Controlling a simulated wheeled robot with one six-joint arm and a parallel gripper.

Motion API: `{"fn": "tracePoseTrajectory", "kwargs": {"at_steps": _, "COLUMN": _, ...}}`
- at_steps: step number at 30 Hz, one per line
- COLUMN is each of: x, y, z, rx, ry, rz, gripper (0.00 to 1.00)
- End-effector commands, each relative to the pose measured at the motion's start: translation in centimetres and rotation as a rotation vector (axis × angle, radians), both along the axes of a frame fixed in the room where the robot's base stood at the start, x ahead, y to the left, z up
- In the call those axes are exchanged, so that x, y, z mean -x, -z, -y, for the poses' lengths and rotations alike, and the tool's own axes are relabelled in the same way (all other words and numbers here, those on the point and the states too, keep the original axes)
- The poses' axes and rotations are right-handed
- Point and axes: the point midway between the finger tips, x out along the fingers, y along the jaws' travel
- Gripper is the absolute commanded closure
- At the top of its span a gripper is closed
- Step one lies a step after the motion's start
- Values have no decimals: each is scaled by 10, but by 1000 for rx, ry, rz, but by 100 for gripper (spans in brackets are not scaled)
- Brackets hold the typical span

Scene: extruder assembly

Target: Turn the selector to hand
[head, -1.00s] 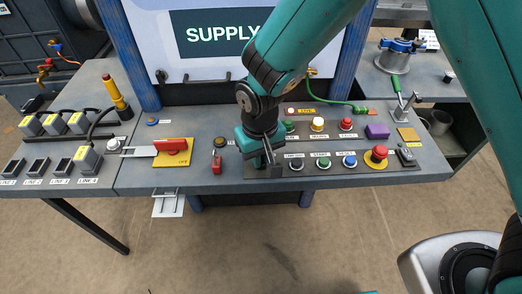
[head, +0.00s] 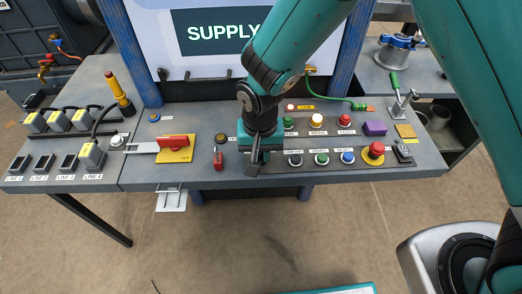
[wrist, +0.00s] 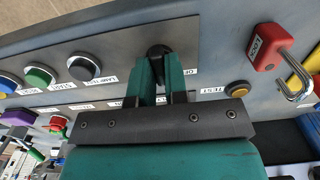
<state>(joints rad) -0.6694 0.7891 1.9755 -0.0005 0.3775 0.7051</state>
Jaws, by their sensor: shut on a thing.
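The selector shows in the wrist view as a dark rounded knob (wrist: 158,50) at the tips of my teal fingers. My gripper (wrist: 159,68) is shut on it, with one finger on each side. In the head view my gripper (head: 254,160) is at the front of the control panel, right of the red padlock and left of the lamp test button. The gripper hides the selector there. The labels by the selector are mostly covered by my fingers, so I cannot read its positions.
A black lamp test button (head: 295,160), green start button (head: 321,158), blue reset button (head: 347,157) and red emergency stop (head: 376,150) stand to the right. A red padlock (wrist: 265,45) and yellow button (wrist: 237,88) are close by. A red-handled switch (head: 174,142) lies further left.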

Motion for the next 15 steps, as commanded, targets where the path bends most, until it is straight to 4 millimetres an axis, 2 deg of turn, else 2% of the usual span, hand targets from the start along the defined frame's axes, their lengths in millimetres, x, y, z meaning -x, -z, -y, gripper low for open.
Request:
{"fn": "tracePoseTrajectory", "kwargs": {"at_steps": 5, "x": -1, "y": -1, "z": 0, "rx": -1, "ry": 0, "rz": 3, "gripper": 100}}
{"fn": "tracePoseTrajectory", "kwargs": {"at_steps": 6, "x": -1, "y": -1, "z": 0, "rx": -1, "ry": 0, "rz": 3, "gripper": 79}}
{"fn": "tracePoseTrajectory", "kwargs": {"at_steps": 9, "x": -1, "y": -1, "z": 0, "rx": -1, "ry": 0, "rz": 3, "gripper": 61}}
{"fn": "tracePoseTrajectory", "kwargs": {"at_steps": 15, "x": 0, "y": 0, "z": 0, "rx": 0, "ry": -1, "rz": 1, "gripper": 61}}
